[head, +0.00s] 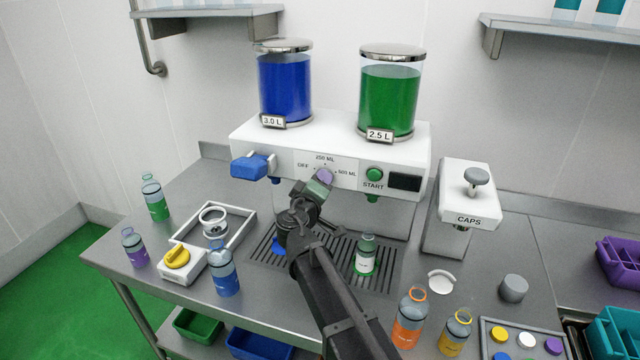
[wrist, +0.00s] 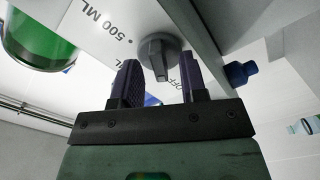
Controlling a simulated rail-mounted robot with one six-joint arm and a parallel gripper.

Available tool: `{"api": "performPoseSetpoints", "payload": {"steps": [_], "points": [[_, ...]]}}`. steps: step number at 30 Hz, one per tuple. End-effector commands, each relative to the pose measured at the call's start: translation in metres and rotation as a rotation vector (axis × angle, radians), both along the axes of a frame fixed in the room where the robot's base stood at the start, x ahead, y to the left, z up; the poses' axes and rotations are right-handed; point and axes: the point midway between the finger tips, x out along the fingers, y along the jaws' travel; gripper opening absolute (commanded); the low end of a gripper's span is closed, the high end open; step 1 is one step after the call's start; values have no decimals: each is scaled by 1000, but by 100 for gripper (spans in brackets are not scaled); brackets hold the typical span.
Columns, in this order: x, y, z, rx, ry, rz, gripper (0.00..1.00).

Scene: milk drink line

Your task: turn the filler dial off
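A blue lever (head: 252,166) sticks out left of the dial; the START button (head: 374,174) is to its right. Other bottles (head: 224,270) stand left; the caps unit (head: 468,208) is right.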

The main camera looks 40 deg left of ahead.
Motion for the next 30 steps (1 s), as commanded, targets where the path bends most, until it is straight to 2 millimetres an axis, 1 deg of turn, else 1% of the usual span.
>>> {"api": "performPoseSetpoints", "payload": {"steps": [4, 9, 13, 15, 18, 28, 30], "points": [[-26, -11, 0, 0, 0, 1, 39], [-68, -26, 0, 0, -1, 3, 39], [-90, -33, 0, 0, 0, 2, 39], [-96, -35, 0, 0, 0, 0, 39], [-99, -35, 0, 0, 0, 0, 39], [-99, -35, 0, 0, 0, -1, 39], [-94, -41, -1, 0, 8, -13, 39]]}}
